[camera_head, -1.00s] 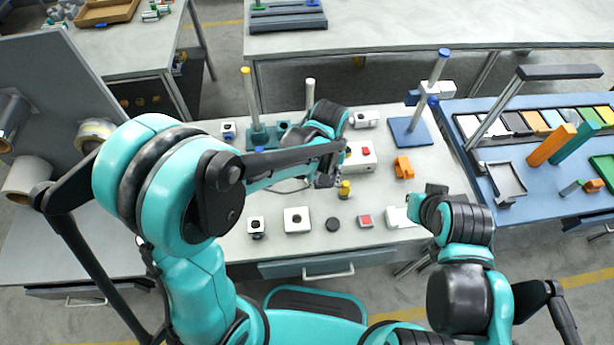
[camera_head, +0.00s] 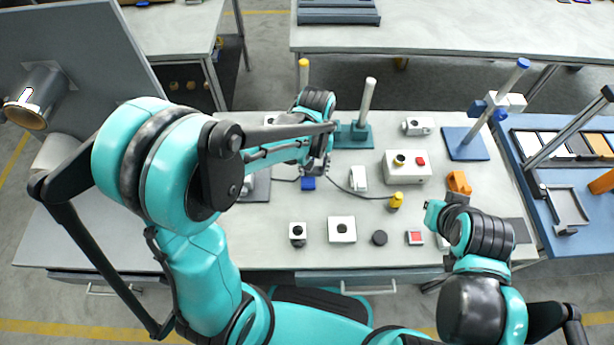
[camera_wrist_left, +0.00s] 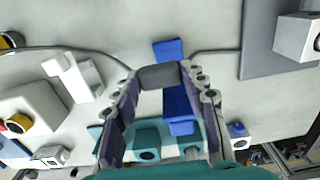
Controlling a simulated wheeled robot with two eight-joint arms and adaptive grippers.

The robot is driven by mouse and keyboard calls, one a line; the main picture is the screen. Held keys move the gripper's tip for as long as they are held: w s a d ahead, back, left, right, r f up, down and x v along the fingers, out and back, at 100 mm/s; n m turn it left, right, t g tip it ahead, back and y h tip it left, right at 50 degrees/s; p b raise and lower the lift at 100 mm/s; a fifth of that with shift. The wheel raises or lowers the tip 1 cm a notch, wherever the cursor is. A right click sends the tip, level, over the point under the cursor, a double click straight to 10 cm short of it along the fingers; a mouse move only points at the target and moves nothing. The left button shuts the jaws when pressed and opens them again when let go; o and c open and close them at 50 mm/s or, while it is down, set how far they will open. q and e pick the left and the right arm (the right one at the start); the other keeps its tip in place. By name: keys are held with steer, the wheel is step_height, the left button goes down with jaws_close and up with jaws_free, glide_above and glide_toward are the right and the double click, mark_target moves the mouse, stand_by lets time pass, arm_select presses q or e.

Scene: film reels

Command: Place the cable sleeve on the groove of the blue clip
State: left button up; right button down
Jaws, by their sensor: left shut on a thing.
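My left gripper (camera_head: 309,170) is shut on the dark grey cable sleeve (camera_wrist_left: 158,76), which lies across between its fingertips in the left wrist view. A thin black cable runs out from both sides of the sleeve. The blue clip (camera_wrist_left: 168,50) shows beyond and behind the sleeve, partly hidden by it; it also shows just below the gripper in the head view (camera_head: 308,183). The sleeve appears above the clip; I cannot tell whether they touch, and the groove is not clearly visible. My right gripper (camera_head: 441,208) is over the table's right side; its jaws are unclear.
A white bracket (camera_head: 359,178) and a white control box (camera_head: 407,167) stand right of the clip. The cable reaches a yellow plug (camera_head: 396,201). A teal stand (camera_head: 353,141) is behind, a grey plate (camera_head: 257,188) left. Small boxes line the front.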

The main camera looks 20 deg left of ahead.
mark_target(308, 181)
arm_select(q)
steer(key=shift+a+f, duration=0.5)
steer(key=shift+a, duration=0.25)
steer(key=shift+f+b, duration=1.1)
steer(key=shift+f, duration=0.9)
steer(key=shift+f, duration=0.1)
steer(key=o, duration=1.1)
steer(key=shift+o, duration=0.2)
